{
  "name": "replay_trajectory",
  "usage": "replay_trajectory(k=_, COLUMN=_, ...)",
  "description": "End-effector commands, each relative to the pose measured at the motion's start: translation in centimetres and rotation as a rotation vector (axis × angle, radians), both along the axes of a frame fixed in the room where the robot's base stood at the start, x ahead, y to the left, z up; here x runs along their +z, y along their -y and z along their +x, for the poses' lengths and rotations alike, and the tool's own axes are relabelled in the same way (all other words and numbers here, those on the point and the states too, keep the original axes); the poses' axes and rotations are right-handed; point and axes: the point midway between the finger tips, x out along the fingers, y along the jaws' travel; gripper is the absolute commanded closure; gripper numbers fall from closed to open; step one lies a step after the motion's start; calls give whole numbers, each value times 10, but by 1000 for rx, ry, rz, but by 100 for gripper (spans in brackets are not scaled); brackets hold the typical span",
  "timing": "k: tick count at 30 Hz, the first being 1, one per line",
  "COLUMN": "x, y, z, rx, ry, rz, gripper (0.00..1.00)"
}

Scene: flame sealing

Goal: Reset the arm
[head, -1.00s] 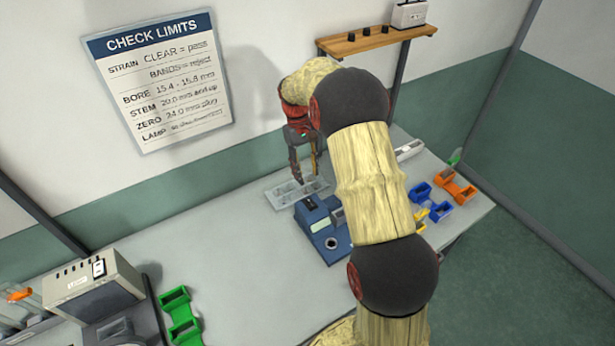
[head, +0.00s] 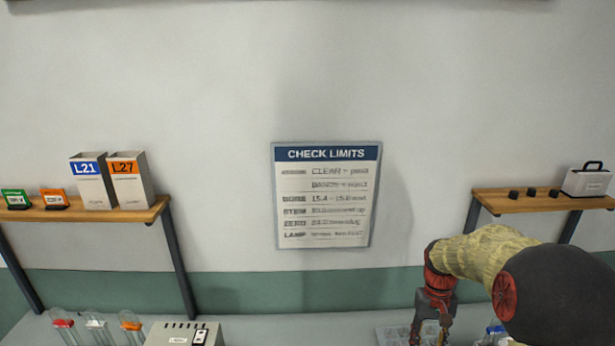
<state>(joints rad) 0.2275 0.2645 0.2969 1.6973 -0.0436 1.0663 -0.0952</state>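My arm comes in at the lower right of the head view, in front of the bench. My gripper (head: 431,330) points down at the bottom edge, over a pale compartment tray (head: 390,335). Its fingers look apart with a gap between them, and I see nothing held there. The fingertips are close to the picture's edge and partly cut off.
A CHECK LIMITS chart (head: 325,194) hangs on the wall. The left shelf (head: 80,213) carries boxes L21 (head: 92,184) and L27 (head: 131,182). The right shelf (head: 540,202) stands behind my arm. A grey device (head: 185,334) and several tubes (head: 97,327) stand at lower left.

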Motion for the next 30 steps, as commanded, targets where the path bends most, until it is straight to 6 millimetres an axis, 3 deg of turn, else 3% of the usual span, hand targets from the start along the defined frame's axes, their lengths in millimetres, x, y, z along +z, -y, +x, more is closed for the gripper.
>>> replay_trajectory(k=6, x=34, y=-34, z=-53, rx=-13, ry=118, rz=-18, gripper=62)
replay_trajectory(k=12, x=54, y=-63, z=-106, rx=-11, ry=237, rz=-26, gripper=62)
replay_trajectory(k=24, x=60, y=-107, z=-204, rx=47, ry=494, rz=-27, gripper=62)
replay_trajectory(k=30, x=69, y=-119, z=-226, rx=85, ry=623, rz=-25, gripper=62)
